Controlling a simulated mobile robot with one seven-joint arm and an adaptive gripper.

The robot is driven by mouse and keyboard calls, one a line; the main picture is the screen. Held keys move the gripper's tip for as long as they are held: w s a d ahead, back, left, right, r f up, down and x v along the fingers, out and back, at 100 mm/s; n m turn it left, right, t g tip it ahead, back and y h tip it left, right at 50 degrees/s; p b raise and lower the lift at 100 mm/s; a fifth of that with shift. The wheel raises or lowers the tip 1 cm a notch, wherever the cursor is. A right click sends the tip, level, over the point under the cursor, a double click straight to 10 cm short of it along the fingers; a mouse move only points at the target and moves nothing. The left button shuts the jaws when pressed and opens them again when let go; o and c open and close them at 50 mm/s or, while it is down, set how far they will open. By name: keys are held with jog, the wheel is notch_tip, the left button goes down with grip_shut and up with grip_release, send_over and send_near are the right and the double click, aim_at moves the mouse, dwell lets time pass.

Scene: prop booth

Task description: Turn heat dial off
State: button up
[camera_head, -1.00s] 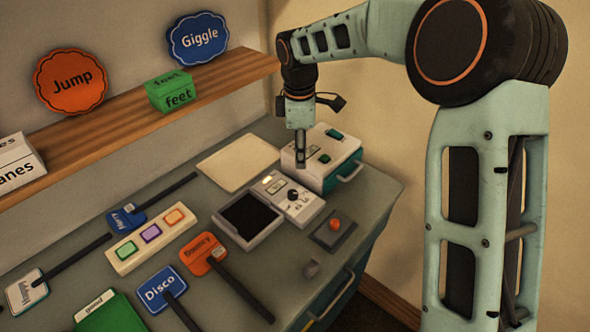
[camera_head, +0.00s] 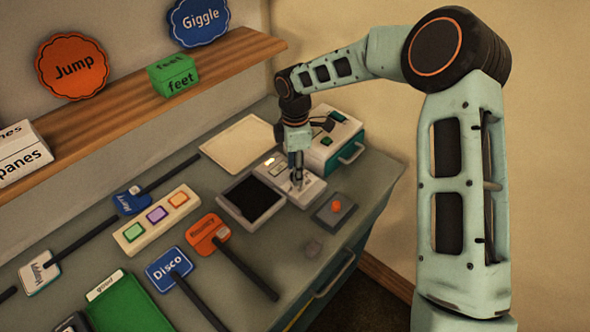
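The white device (camera_head: 311,191) stands at the back right of the counter, with a small lit display (camera_head: 270,161) and a dark heating plate (camera_head: 251,197) in a pale frame beside it. Its dial is now mostly hidden behind my gripper. My gripper (camera_head: 297,181) points straight down with its fingertips at the dial's place on the panel. The fingers are small and dark here. I cannot tell whether they touch or grip the dial, or which way the dial points.
A white and teal box (camera_head: 337,125) with a handle stands close behind my gripper. A red button on a dark base (camera_head: 334,211) is in front. A cream board (camera_head: 249,143) lies to the left. Signs on sticks, such as the Disco sign (camera_head: 168,269), cover the left counter.

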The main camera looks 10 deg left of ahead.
jog(key=shift+f, duration=0.5)
jog(key=shift+c, duration=0.2)
grip_shut()
